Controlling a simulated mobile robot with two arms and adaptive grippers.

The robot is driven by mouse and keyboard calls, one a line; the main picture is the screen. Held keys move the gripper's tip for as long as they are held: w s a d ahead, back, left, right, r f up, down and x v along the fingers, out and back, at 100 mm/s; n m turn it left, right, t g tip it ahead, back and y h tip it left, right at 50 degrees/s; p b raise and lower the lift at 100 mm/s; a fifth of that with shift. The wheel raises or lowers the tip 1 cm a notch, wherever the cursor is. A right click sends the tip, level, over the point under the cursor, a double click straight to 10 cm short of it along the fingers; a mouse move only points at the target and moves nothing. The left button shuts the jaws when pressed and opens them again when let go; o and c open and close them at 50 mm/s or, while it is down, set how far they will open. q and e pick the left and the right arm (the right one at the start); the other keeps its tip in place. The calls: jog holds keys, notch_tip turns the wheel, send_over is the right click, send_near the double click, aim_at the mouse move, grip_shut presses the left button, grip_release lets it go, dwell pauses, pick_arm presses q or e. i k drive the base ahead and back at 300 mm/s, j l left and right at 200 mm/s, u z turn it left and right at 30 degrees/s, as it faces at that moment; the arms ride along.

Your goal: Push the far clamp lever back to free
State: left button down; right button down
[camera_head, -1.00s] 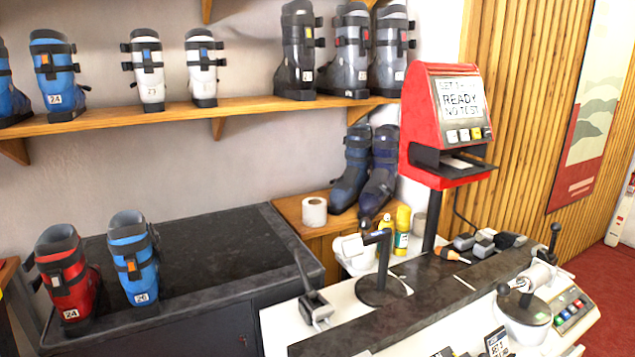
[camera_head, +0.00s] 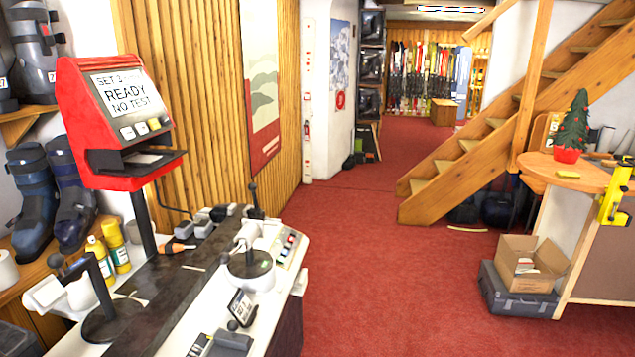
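An upright black lever (camera_head: 254,200) with a round knob stands at the far right end of the binding bench, by a white cylindrical part (camera_head: 249,233). A shorter black-knobbed handle (camera_head: 249,251) rises over a round dark plate on a white base nearer to me. I cannot tell from this view which is the far clamp lever, or whether it is locked or free. A black bent post (camera_head: 98,272) on a round base stands at the left of the bench. Neither of my grippers is in view.
The bench (camera_head: 187,330) carries a red tester (camera_head: 95,95) whose screen reads "READY NO TEST", bottles, an orange-handled tool (camera_head: 178,248) and a small sign (camera_head: 241,307). Red carpet (camera_head: 385,290) lies clear to the right. A wooden staircase (camera_head: 470,165), box (camera_head: 530,263) and counter (camera_head: 565,172) stand beyond.

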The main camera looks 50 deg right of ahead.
aim_at(252, 187)
jog(key=z, duration=1.15)
jog(key=u, duration=0.45)
jog(key=i+l+u, duration=0.3)
jog(key=l+u, duration=0.3)
jog(key=i+l+u, duration=0.15)
jog(key=l+u, duration=0.15)
jog(key=l, duration=0.25)
jog(key=i+l+u, duration=0.1)
jog(key=l+u, duration=0.2)
jog(key=l, duration=0.1)
